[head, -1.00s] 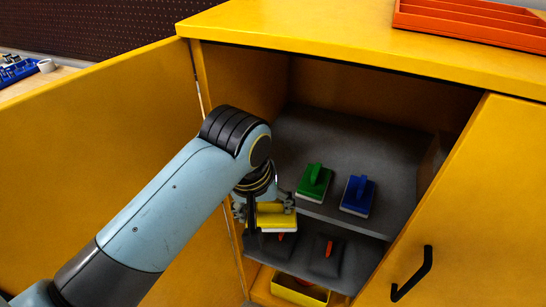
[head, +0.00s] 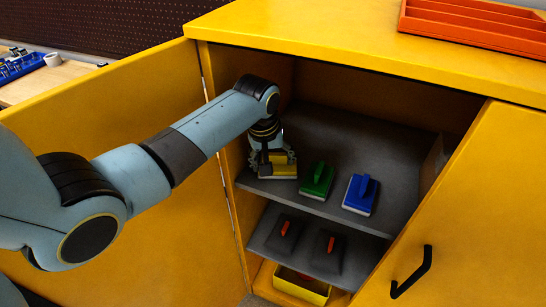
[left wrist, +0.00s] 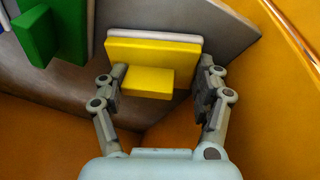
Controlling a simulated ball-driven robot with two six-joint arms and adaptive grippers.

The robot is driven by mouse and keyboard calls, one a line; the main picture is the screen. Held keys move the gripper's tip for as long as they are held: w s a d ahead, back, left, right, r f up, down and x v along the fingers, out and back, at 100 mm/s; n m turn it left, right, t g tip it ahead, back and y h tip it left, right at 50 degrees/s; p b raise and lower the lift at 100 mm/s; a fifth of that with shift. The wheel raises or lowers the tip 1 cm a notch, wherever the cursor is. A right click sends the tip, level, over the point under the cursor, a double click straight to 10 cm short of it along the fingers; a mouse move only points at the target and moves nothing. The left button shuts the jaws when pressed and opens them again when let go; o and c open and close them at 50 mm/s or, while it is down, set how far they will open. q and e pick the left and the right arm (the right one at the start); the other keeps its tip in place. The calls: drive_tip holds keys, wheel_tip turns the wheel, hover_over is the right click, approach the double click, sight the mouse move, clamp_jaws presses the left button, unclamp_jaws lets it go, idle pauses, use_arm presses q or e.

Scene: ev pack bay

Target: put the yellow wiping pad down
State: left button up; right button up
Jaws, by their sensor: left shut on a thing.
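The yellow wiping pad (head: 283,174) is at the left front of the cabinet's grey upper shelf (head: 352,143). My left gripper (head: 272,160) is shut on it from above. In the left wrist view the pad (left wrist: 152,50) and its block-shaped yellow handle (left wrist: 148,82) lie between the fingers of my left gripper (left wrist: 162,78). The pad looks level with the shelf, but I cannot tell whether its underside touches it. My right gripper is in neither view.
A green pad (head: 317,180) and a blue pad (head: 361,194) stand to the right on the same shelf. Two dark pads with orange handles (head: 285,228) lie on the lower shelf. Below is a yellow bin (head: 301,287). The open left door (head: 110,140) flanks my arm. The shelf's back is clear.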

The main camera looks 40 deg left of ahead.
sight(273, 156)
use_arm(q)
drive_tip(key=o, duration=1.3)
drive_tip(key=shift+f, duration=0.1)
drive_tip(key=v, duration=0.5)
drive_tip(key=shift+w, duration=0.15)
drive_tip(key=s, duration=0.4)
drive_tip(key=s+d, duration=0.1)
drive_tip(key=s, duration=0.7)
drive_tip(key=shift+s+d+b, duration=0.1)
drive_tip(key=shift+d+b, duration=0.15)
drive_tip(key=shift+b, duration=0.05)
